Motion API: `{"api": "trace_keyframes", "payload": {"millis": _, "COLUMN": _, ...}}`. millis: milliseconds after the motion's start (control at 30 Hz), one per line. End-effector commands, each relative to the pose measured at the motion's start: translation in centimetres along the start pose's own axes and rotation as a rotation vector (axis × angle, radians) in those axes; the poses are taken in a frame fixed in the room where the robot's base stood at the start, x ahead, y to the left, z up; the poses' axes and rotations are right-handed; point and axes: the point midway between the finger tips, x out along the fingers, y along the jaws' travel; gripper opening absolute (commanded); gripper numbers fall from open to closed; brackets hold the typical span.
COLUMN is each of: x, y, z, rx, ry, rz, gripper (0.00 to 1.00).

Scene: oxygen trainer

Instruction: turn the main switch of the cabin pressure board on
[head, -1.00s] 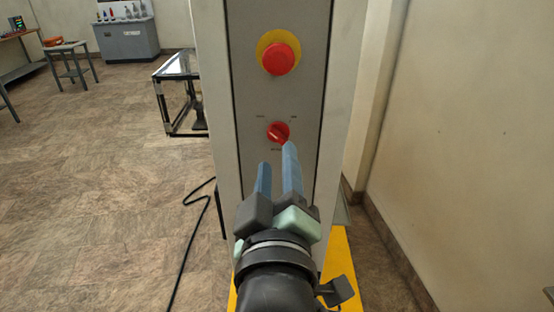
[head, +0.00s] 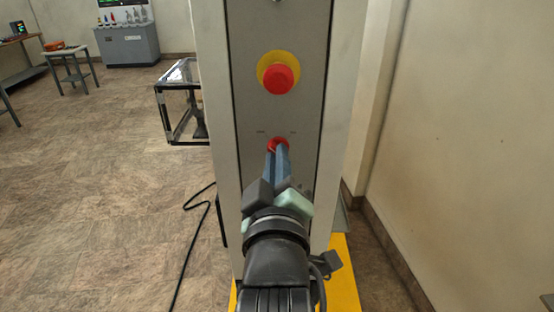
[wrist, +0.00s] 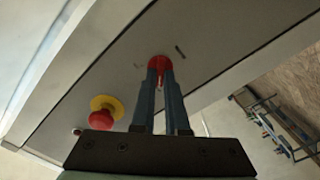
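The main switch (head: 278,141) is a red rotary knob on the grey front panel (head: 262,115) of the board, below a red mushroom button on a yellow collar. My gripper (head: 277,153) points at the panel with its two blue fingers close together at the knob. In the wrist view the fingertips (wrist: 160,78) lie on either side of the handle of the red knob (wrist: 159,62) and appear shut on it. The fingers hide the lower part of the knob in the head view, so its exact angle is hard to read.
The red mushroom button (head: 279,78) sits just above the fingers. A wall (head: 460,130) stands to the right. A black cable (head: 190,230) lies on the floor.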

Motion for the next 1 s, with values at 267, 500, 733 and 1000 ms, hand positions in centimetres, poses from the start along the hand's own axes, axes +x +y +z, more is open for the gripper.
{"api": "trace_keyframes", "payload": {"millis": 267, "x": -0.01, "y": -0.01, "z": 0.01, "rx": 0.001, "ry": 0.0, "rz": 0.0, "gripper": 0.0}}
{"api": "trace_keyframes", "payload": {"millis": 500, "x": -0.01, "y": -0.02, "z": 0.0, "rx": 0.036, "ry": 0.0, "rz": -0.001, "gripper": 0.0}}
{"api": "trace_keyframes", "payload": {"millis": 733, "x": 0.0, "y": -0.01, "z": -0.02, "rx": 0.162, "ry": 0.0, "rz": -0.002, "gripper": 0.0}}
{"api": "trace_keyframes", "payload": {"millis": 1000, "x": 0.0, "y": 0.04, "z": -0.01, "rx": 0.404, "ry": 0.0, "rz": -0.002, "gripper": 0.0}}
